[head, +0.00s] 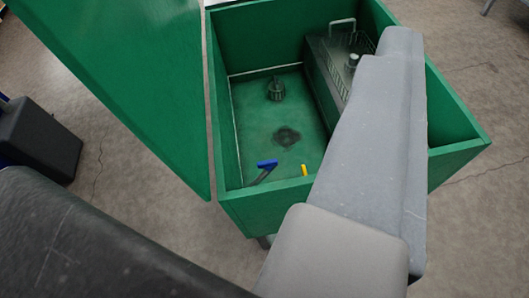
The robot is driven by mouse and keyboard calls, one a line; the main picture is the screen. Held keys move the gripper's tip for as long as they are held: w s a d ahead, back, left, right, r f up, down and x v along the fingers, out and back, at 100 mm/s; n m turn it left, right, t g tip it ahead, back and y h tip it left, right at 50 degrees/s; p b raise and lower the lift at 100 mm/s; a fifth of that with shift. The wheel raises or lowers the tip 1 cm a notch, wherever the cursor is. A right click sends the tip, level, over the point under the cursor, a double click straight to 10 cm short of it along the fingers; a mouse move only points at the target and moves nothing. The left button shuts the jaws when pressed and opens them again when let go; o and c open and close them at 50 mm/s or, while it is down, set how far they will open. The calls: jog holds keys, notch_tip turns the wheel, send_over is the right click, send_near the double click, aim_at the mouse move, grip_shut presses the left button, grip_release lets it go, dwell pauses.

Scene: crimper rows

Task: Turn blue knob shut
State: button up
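The blue knob (266,164) shows as a small blue lever-like handle near the front inner wall of the open green box (345,190). It is tilted, and its base is hard to make out. My grey arm links cross the right part of the box and hide some of its inside and front wall. My gripper's fingers do not show, so its place relative to the knob cannot be told.
A small yellow handle (304,170) stands right of the knob, close to my arm. A dark round fitting (276,89) and a drain-like patch (287,136) are on the box floor. A metal unit with a wire rack (325,70) stands at the box's right. A green panel (130,75) rises at left.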

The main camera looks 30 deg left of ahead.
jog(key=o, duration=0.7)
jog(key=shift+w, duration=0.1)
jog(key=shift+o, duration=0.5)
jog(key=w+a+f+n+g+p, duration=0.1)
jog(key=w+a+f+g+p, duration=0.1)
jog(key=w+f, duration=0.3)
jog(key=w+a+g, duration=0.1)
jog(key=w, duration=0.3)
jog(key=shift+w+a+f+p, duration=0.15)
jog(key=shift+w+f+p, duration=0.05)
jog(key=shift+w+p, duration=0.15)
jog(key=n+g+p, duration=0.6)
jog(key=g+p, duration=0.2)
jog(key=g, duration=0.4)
send_over(268, 161)
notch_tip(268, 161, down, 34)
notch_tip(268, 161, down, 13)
jog(key=b, duration=0.3)
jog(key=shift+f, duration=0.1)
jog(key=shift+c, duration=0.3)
